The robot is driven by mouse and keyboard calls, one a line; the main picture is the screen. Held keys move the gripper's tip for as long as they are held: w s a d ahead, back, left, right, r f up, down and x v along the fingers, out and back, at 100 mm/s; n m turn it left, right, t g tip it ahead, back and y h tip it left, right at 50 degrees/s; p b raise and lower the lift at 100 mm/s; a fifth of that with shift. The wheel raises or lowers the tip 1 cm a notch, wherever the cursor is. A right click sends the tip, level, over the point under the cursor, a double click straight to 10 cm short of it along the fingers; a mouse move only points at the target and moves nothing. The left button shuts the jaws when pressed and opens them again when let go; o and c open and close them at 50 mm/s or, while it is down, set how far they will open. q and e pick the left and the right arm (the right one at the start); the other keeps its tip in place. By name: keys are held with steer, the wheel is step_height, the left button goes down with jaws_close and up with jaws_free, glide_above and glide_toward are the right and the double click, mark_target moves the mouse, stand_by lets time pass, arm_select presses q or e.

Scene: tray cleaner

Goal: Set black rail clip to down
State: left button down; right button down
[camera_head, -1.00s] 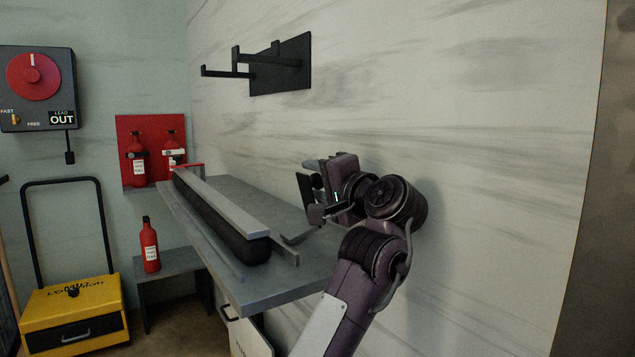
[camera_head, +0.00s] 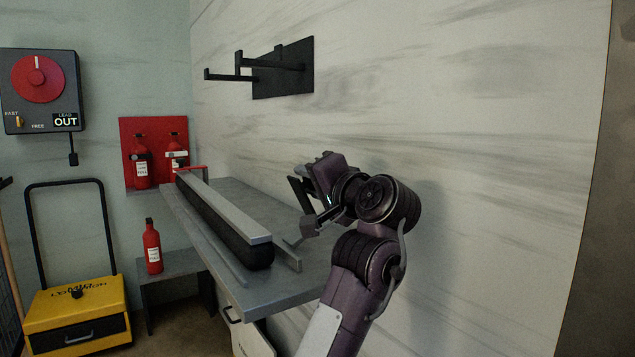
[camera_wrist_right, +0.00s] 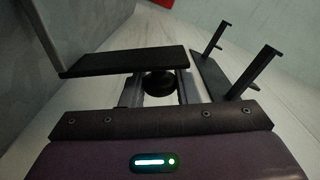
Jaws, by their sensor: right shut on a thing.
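My right gripper (camera_head: 310,197) is above the right side of the grey bench, close to the wall. In the right wrist view my gripper (camera_wrist_right: 159,80) is shut on a round black part (camera_wrist_right: 158,85) between its grey fingers. A flat black bar (camera_wrist_right: 125,62) lies just past the fingertips; in the head view a dark flat piece (camera_head: 300,194) tilts at the fingertips. I cannot tell for sure that these parts are the black rail clip, or which way the clip is set. My left gripper is out of view.
The grey bench (camera_head: 290,290) carries a long black roll under a pale bar (camera_head: 225,212). A black wall bracket (camera_head: 298,85) with prongs sticks out above. Red extinguishers (camera_head: 153,247) and a yellow cart (camera_head: 75,310) are at left.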

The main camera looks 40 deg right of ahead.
mark_target(299, 180)
steer(key=a+n, duration=0.1)
steer(key=a+r+n+p, duration=0.1)
steer(key=a+n, duration=0.1)
steer(key=shift+w+a, duration=0.2)
steer(key=shift+a, duration=0.05)
steer(key=shift+a+f+n+p, duration=0.1)
steer(key=shift+a+n+p, duration=0.25)
steer(key=shift+a+n, duration=0.4)
steer(key=shift+d, duration=0.1)
steer(key=c, duration=1.1)
jaws_free()
steer(key=shift+c, duration=0.2)
steer(key=s+p, duration=0.1)
steer(key=s, duration=0.6)
steer(key=shift+s+a, duration=0.35)
steer(key=shift+a, duration=0.1)
